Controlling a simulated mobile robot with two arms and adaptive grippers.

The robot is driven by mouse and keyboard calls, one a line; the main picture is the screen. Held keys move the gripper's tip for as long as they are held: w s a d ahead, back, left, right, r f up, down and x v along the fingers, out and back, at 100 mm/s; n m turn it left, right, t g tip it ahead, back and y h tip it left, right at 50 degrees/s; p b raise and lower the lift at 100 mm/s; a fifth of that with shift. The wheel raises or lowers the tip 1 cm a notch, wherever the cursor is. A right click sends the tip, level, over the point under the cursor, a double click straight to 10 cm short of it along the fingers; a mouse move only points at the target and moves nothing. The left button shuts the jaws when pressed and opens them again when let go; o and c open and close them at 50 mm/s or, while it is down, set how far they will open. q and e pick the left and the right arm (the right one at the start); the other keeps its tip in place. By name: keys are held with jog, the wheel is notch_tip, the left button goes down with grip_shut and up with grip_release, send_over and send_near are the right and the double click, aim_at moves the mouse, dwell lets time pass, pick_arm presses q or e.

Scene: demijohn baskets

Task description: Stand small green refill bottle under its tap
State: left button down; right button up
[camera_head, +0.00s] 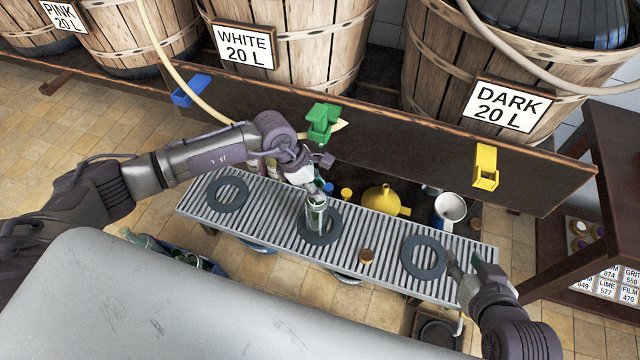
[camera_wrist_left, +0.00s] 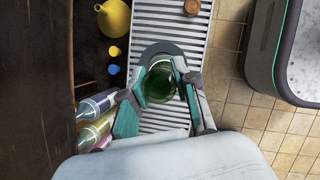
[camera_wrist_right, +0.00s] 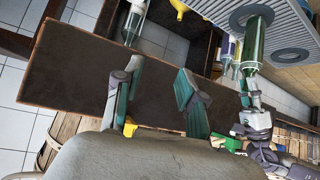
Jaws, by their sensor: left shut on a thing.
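The small green bottle (camera_head: 316,213) stands about upright at the middle dark ring (camera_head: 334,228) on the slatted drip tray; I cannot tell if its base touches. My left gripper (camera_head: 313,192) is shut on its upper part; the left wrist view shows the green bottle (camera_wrist_left: 160,86) between the fingers (camera_wrist_left: 162,92). The green tap (camera_head: 323,122) is on the board above and behind the bottle, below the WHITE 20 L barrel. My right gripper (camera_head: 464,268) is over the tray's right end; its fingers (camera_wrist_right: 155,88) are apart and empty. The bottle also shows in the right wrist view (camera_wrist_right: 254,42).
A blue tap (camera_head: 190,90) and a yellow tap (camera_head: 486,166) flank the green one. The tray (camera_head: 275,214) has a left ring (camera_head: 227,194), a right ring (camera_head: 423,257) and a cork (camera_head: 366,256).

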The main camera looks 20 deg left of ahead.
pick_arm(q)
jog(key=shift+w+d, duration=0.1)
jog(key=shift+w, duration=0.95)
jog(key=shift+f+b, duration=0.4)
jog(key=shift+f, duration=0.35)
pick_arm(e)
jog(key=w+r+t, duration=0.1)
jog(key=w+a+r+t, duration=0.1)
jog(key=w+r, duration=0.1)
jog(key=shift+a+r+t+y, duration=0.1)
jog(key=shift+a+t+y, duration=0.05)
jog(key=shift+t+y, duration=0.25)
pick_arm(q)
jog(key=shift+f, duration=0.1)
jog(key=c, duration=0.9)
grip_release()
pick_arm(e)
jog(key=shift+w+r, duration=0.2)
